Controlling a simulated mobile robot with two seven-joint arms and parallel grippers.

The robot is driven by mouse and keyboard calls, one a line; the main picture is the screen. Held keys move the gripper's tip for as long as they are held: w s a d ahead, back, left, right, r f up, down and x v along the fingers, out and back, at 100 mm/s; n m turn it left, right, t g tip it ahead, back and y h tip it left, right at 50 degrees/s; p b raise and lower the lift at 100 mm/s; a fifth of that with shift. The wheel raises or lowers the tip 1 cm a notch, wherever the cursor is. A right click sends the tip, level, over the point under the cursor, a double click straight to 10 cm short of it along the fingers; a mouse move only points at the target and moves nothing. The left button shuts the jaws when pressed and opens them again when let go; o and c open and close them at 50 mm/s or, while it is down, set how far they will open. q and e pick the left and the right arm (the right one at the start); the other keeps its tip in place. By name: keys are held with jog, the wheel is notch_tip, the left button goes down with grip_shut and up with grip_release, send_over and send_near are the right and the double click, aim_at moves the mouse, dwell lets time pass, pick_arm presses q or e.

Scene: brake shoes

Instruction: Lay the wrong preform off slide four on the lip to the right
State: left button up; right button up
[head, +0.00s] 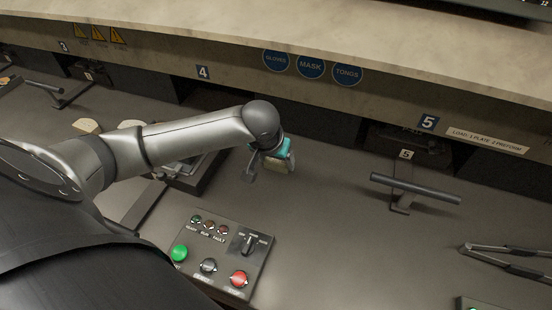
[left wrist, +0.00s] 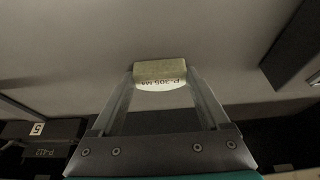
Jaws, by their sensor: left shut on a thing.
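My left gripper (head: 268,168) is shut on a pale, yellowish preform (head: 277,164). It hangs over the grey lip (head: 325,215), to the right of slide four's tray (head: 192,178). Whether the preform touches the lip I cannot tell. In the left wrist view the preform (left wrist: 160,72) sits between the two fingertips, with printing that reads roughly "P-305 MA" on its pale face. The number 4 sign (head: 203,72) marks station four on the wall. My left arm hides much of slide four. My right gripper is not in view.
A control box (head: 222,252) with green, black and red buttons stands at the front. Slide five's T-shaped handle (head: 415,188) and black tongs (head: 510,258) lie further right. Two pale pieces (head: 87,126) (head: 131,124) show behind my arm. The lip between the gripper and slide five's handle is clear.

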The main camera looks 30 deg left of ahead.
pick_arm(q)
jog(key=o, duration=1.4)
jog(key=shift+r, duration=0.15)
jog(key=p+v, duration=0.2)
jog(key=v, duration=1)
jog(key=shift+p, duration=0.4)
jog(key=shift+a, duration=0.1)
